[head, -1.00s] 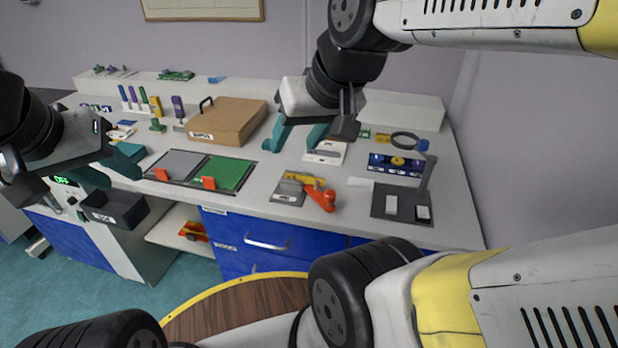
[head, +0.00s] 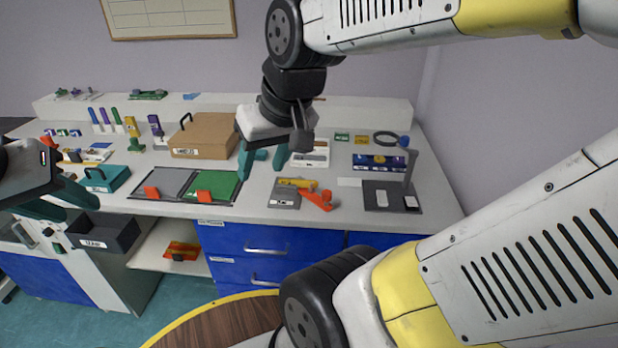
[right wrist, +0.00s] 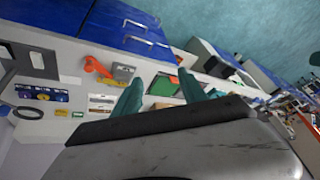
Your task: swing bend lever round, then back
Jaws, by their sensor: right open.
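The bend fixture is a grey labelled plate (head: 284,198) on the counter, with a yellow bar (head: 298,183) along its back and an orange lever (head: 318,200) reaching out to the right. The orange lever also shows in the right wrist view (right wrist: 96,67), left of the fingers. My right gripper (head: 263,165) is open and empty, with teal fingers apart, above the counter behind and left of the plate. It touches nothing that I can see. My left gripper (head: 72,207) is at the far left, near the counter's front edge, with its teal fingers apart and nothing visible between them.
A grey and green mat pair (head: 217,187) with orange clips lies left of the fixture. A cardboard-brown case (head: 205,135) stands behind it. A dark plate with an upright post (head: 376,197) stands to the right. A black bin (head: 104,236) hangs below my left gripper.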

